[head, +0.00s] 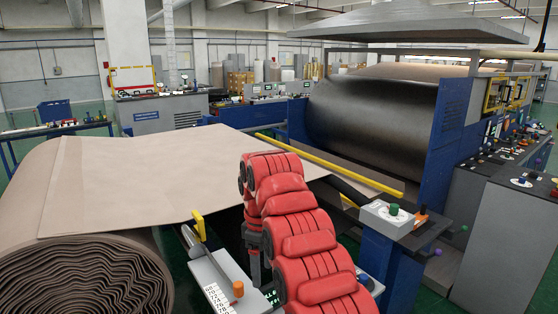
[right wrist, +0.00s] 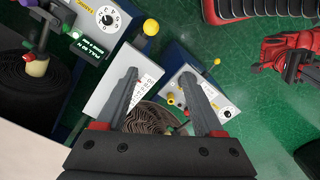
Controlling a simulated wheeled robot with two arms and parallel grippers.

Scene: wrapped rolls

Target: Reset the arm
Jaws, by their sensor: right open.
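My right arm, red and ridged, rises from the bottom middle of the head view and bends down at its top. The right gripper hangs below that bend, beside a grey control panel, and its fingertips are hard to make out there. In the right wrist view my right gripper (right wrist: 160,82) is open, with its two grey fingers apart and nothing between them. The fingers are seen over a grey panel with a white scale (right wrist: 150,76) and a panel with knobs (right wrist: 190,85). I cannot tell whether they touch either one. My left gripper is not seen.
A large brown layered roll (head: 85,285) lies at the front left, its sheet (head: 170,170) running toward the big dark roller (head: 375,115). A yellow bar (head: 330,165) crosses near the sheet. A panel with a green button (head: 393,211) stands right of my arm.

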